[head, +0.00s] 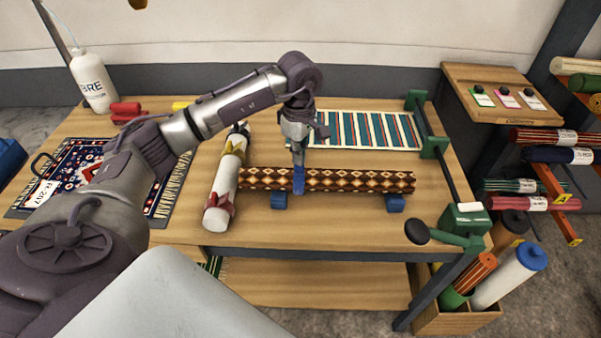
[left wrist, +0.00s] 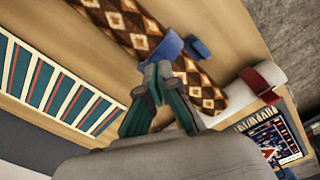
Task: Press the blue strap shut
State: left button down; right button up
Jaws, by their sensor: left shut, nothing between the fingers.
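A brown and cream diamond-patterned rug roll (head: 350,181) lies across the table on blue supports. The blue strap (head: 299,181) crosses the roll left of its middle; in the left wrist view (left wrist: 168,46) it is a bright blue band on the roll. I cannot tell whether its end lies flat. My left gripper (head: 298,160) points down just above the strap. In the left wrist view its fingertips (left wrist: 158,76) are together, empty, right by the strap and partly hiding it; contact is unclear. My right gripper is not in view.
A white roll with red and yellow ties (head: 224,185) lies close to the left end. Blue supports (head: 395,203) hold the patterned roll. A striped rug (head: 365,129) lies behind, and a green-framed winder with a crank (head: 430,150) stands at right. The front table strip is clear.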

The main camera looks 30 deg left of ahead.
pick_arm(q)
notch_tip(320, 180, up, 8)
jog(key=p, duration=0.4)
jog(key=shift+f, duration=0.15)
dwell(0.5)
